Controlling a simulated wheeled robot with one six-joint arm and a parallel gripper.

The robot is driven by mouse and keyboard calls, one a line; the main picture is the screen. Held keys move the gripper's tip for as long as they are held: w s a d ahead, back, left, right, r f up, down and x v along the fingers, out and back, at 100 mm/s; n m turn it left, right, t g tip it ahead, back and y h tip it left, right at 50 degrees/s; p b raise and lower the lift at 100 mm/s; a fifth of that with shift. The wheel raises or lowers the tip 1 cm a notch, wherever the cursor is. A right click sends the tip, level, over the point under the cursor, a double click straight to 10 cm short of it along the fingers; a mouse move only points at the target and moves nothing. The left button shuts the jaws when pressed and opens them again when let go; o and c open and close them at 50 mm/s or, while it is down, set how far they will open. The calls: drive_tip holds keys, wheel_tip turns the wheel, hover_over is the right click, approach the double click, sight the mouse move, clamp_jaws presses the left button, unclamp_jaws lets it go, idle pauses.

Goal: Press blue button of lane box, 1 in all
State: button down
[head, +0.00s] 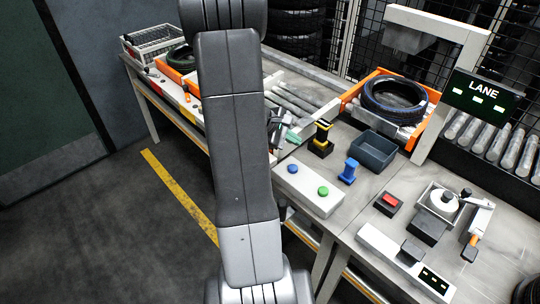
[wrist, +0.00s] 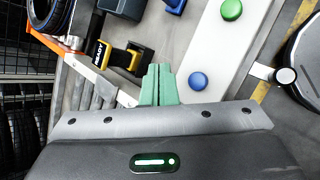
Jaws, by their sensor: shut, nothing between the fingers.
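The lane box (head: 311,199) is a long white box on the near edge of the bench. It bears a blue button (head: 292,169) at its left end and a green button (head: 323,191) further right. In the wrist view the blue button (wrist: 198,81) lies right of my fingertips and the green button (wrist: 231,10) is beyond it. My gripper (wrist: 158,68) has green fingers, shut with nothing between them. In the head view my gripper (head: 293,136) is partly hidden by my arm, just behind the box's left end. The fingertips appear apart from the blue button.
A yellow-and-black stamp (head: 321,138) stands close behind the box, with a blue stamp (head: 348,171) to its right. A grey bin (head: 374,152), a tyre (head: 394,100) in an orange-sided frame and a LANE sign (head: 481,95) are further back. A red button (head: 389,201) sits to the right.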

drive_tip(key=shift+w+a, duration=0.25)
drive_tip(key=shift+f, duration=0.1)
idle(0.3)
drive_tip(key=b, duration=0.5)
hover_over(289, 168)
wheel_tip(289, 168, down, 7)
drive_tip(key=shift+d, duration=0.1)
drive_tip(key=shift+f+b, duration=0.8)
drive_tip(key=shift+f, duration=0.15)
idle(1.1)
drive_tip(key=shift+f+b, duration=0.3)
drive_tip(key=shift+b, duration=0.35)
